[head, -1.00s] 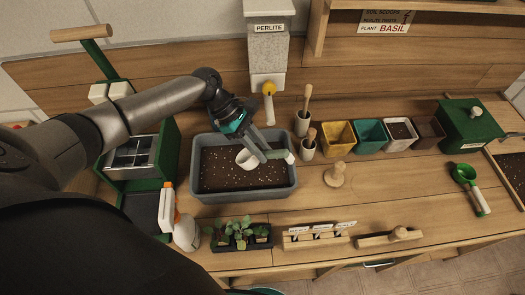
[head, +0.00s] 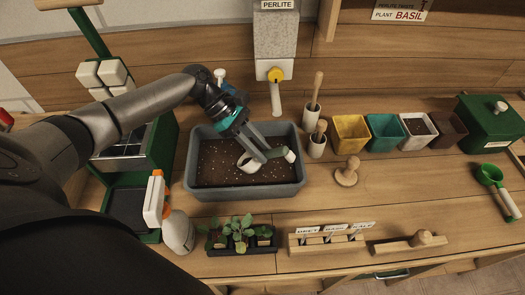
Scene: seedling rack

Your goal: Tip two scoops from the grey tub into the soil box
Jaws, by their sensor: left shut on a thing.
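The grey tub (head: 200,185) stands on the bench left of centre and holds dark soil with pale specks. The fingers partly hide the handle. My right gripper is not in view.
A perlite dispenser (head: 276,35) hangs behind the tub. A spray bottle (head: 178,232) and seedling tray (head: 240,250) stand in front. Pots (head: 350,132), a wooden tamper (head: 347,172), a green box (head: 488,125) and a green scoop (head: 491,175) are rightward.

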